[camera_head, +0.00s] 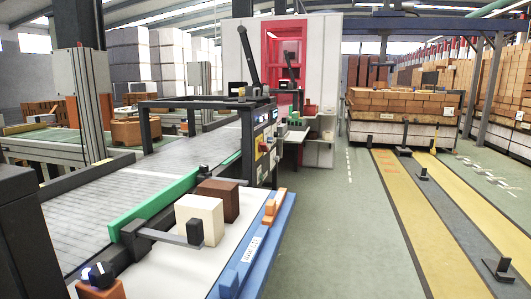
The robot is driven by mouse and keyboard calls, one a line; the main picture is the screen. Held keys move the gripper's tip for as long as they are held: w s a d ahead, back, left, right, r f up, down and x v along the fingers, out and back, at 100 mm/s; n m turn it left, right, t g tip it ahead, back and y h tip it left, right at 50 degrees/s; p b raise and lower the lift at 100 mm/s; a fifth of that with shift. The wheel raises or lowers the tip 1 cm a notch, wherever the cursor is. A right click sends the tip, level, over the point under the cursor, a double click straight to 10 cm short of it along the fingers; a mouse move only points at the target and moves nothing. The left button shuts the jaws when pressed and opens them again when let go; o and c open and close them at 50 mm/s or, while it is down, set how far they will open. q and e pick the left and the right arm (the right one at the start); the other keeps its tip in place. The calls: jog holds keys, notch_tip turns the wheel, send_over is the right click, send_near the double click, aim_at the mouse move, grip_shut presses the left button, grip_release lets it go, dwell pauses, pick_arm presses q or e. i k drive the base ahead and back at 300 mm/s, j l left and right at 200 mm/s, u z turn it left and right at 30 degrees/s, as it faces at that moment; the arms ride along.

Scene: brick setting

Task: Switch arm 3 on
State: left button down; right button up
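Neither of my grippers can be made out in the head view. No thing here is readably marked as arm 3. A black knob-like part (102,273) with a small bluish-white glow sits on an orange block (103,291) at the bottom left edge; its setting is unclear. A dark control panel (265,143) with a red knob and small buttons is on the side of the black machine frame. Thin black upright arms stand on that frame (249,55) and behind it (290,70).
A cream block (199,218) and a brown block (218,199) stand on the white board, beside a green rail (150,208). A blue edge strip (262,240) carries a small unreadable label. A grey conveyor (140,190) lies left. Green floor (330,230) is clear right of it.

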aim_at(263, 147)
jog(key=i+l+u, duration=0.1)
jog(key=i+l, duration=0.15)
jog(key=i+l+u, duration=0.1)
jog(key=i+l, duration=0.2)
jog(key=l, duration=0.2)
jog(key=i+l, duration=0.25)
jog(key=l, duration=0.15)
jog(key=i+l+u, duration=0.35)
jog(key=i+l, duration=0.2)
jog(key=i+l+u, duration=0.35)
jog(key=l, duration=0.3)
jog(key=i+l+u, duration=0.15)
jog(key=i+l, duration=0.15)
jog(key=i+l+u, duration=0.15)
jog(key=l, duration=0.3)
jog(key=i+l+u, duration=0.2)
jog(key=l, duration=0.25)
jog(key=i+l+u, duration=0.15)
jog(key=l, duration=0.3)
